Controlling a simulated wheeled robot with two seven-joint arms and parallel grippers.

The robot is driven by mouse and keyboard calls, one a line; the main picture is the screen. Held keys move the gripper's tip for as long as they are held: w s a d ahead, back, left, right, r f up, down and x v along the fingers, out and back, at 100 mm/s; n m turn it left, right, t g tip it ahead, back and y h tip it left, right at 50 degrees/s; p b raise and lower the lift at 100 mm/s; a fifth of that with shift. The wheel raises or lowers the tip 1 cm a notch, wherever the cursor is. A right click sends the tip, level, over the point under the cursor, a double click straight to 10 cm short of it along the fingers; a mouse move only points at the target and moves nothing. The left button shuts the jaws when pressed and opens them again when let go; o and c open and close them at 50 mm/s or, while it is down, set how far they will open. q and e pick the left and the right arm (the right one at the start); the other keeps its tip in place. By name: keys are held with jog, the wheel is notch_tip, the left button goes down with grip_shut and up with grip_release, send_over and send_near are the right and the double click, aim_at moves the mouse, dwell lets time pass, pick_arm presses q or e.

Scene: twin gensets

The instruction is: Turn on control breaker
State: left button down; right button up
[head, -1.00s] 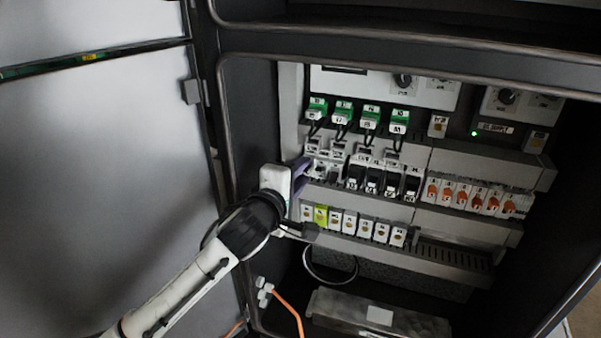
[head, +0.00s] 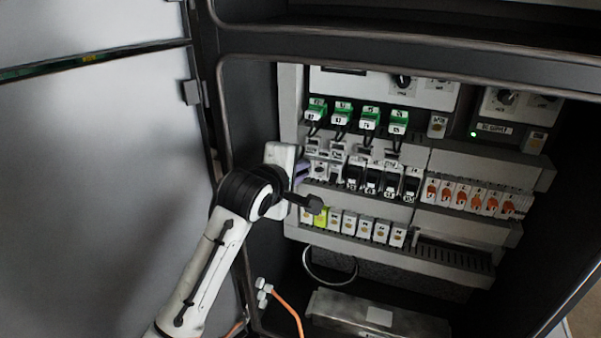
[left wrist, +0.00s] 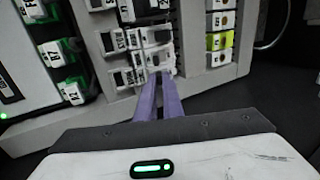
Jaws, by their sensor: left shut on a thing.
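The middle row of breakers in the open cabinet has small white breakers (head: 334,173) at its left end and several black ones (head: 372,181) to their right. My left gripper (head: 303,171) reaches in from the left at that left end. In the left wrist view its purple fingers (left wrist: 158,80) are close together, with their tips at the face of a white breaker (left wrist: 154,58). They are shut on its small lever, which they mostly hide. I cannot read the labels or tell the lever's position. My right gripper is not in view.
Green-topped plugs (head: 343,112) sit above, and orange-and-white breakers (head: 461,193) to the right. White terminals with one yellow-green one (head: 320,217) run below. The cabinet door (head: 95,190) stands open at left. An orange cable (head: 287,309) hangs low.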

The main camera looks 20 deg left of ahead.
pick_arm(q)
jog(key=shift+w+r+g, duration=0.1)
jog(key=shift+r+g, duration=0.1)
jog(key=shift+g, duration=0.1)
jog(key=c, duration=1.9)
grip_release()
jog(key=v, duration=1)
jog(key=shift+s, duration=0.2)
